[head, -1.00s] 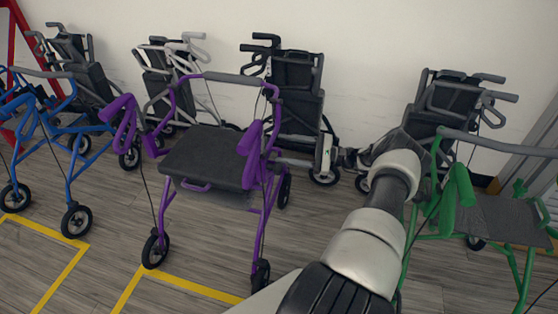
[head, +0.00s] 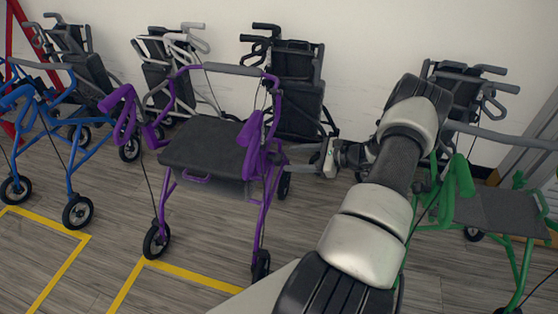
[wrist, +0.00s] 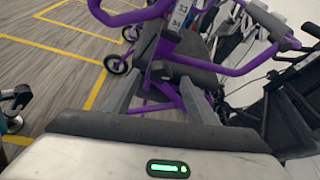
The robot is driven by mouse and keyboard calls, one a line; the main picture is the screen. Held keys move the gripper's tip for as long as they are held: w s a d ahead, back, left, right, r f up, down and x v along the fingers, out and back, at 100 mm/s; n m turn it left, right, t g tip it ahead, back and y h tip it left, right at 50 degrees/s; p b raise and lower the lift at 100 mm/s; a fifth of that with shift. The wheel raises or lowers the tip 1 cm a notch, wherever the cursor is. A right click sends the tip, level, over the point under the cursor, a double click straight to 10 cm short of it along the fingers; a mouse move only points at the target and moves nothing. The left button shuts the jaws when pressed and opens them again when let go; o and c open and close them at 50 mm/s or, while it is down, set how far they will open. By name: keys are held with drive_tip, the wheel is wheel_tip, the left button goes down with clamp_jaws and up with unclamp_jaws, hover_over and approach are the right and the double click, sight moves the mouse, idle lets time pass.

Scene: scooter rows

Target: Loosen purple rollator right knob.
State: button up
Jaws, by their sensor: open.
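The purple rollator (head: 265,190) stands left of my arm in the head view, with a dark seat and purple side frames. Its purple frame (wrist: 192,100) also fills the upper middle of the wrist view. My gripper (head: 286,159) is beside its right side frame, fingers pointing left toward it. In the wrist view my gripper (wrist: 158,88) has its two grey fingers apart, with purple tubing and a dark part beyond and between them. I cannot make out the right knob clearly, nor tell whether the fingers touch anything.
A blue rollator (head: 62,150) stands left and a green one (head: 462,185) right of my arm. Yellow floor lines (head: 190,281) mark bays; the floor in front is clear.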

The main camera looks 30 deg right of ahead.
sight(282, 158)
drive_tip(key=x, duration=0.6)
drive_tip(key=shift+w+a+f+b, duration=0.1)
drive_tip(key=shift+w+a+b, duration=0.05)
drive_tip(key=shift+w+b, duration=0.15)
drive_tip(key=c, duration=1.1)
